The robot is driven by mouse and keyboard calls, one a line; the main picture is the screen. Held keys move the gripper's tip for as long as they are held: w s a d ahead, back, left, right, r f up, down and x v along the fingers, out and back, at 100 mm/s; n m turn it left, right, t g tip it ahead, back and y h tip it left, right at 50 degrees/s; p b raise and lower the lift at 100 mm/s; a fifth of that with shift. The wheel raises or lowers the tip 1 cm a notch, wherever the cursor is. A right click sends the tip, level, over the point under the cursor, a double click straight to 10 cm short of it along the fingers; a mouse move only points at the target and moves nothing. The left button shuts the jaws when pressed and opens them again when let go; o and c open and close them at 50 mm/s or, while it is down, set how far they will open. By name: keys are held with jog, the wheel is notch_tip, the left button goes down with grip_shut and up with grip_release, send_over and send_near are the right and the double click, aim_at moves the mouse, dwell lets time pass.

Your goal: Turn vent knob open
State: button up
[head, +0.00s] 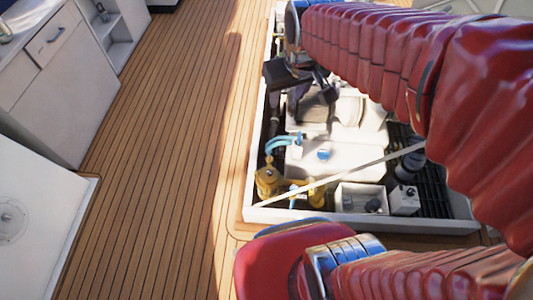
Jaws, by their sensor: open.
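The open engine hatch (246,190) is a white-rimmed opening in the deck with machinery inside. I cannot tell for certain which part is the vent knob. A small blue knob or cap (323,155) sits on top of the white engine block (345,160). My gripper (312,88) is black, open and looks empty. It is over the far left part of the hatch, above and beyond the blue cap and apart from it in the picture. My red-sleeved arm hides the far right of the hatch.
A brass fitting (268,181) with blue hoses (280,143) stands at the hatch's left. A pale rod (345,177) crosses the opening diagonally. An open white box (346,194) and a small white unit (404,200) are near the front. Cabinets (60,90) line the left; the wooden deck (170,170) between is clear.

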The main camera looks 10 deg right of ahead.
jog(key=w+f+n+g, duration=0.1)
jog(key=w+f, duration=0.7)
jog(key=w, duration=0.1)
jog(key=n+g, duration=0.3)
send_over(270, 171)
notch_tip(270, 171, down, 43)
jog(key=shift+f, duration=0.2)
jog(key=shift+a+f, duration=0.1)
jog(key=shift+f, duration=6.7)
jog(key=shift+c, duration=0.3)
